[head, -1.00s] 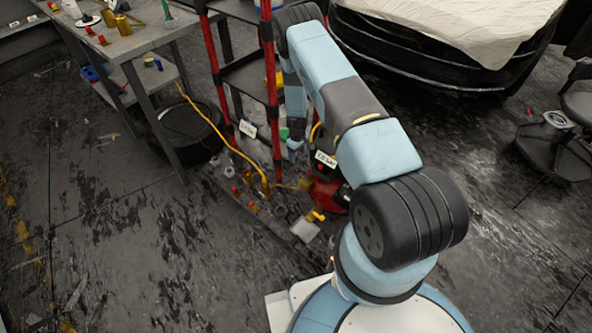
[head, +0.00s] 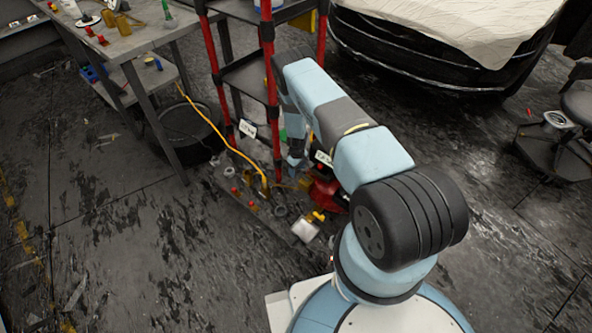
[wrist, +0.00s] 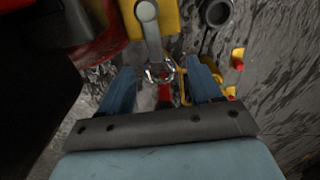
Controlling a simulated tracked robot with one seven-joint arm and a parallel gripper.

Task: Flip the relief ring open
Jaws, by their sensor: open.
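In the wrist view, a small shiny metal ring (wrist: 160,72) hangs at the lower end of a grey link (wrist: 150,28) in front of a yellow part. My gripper (wrist: 163,72) is open, with one blue finger on each side of the ring. I see no clear contact between the fingers and the ring. In the head view, my gripper (head: 297,158) points down beside the red shelf post, close to a red tank-like unit (head: 325,194). The ring cannot be made out there.
The red-post shelf (head: 270,90) stands close to my arm. A yellow hose (head: 215,130) runs down to fittings on a floor plate (head: 270,215). A workbench (head: 130,45) is at upper left and a covered car (head: 450,50) at upper right. The left floor is mostly clear.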

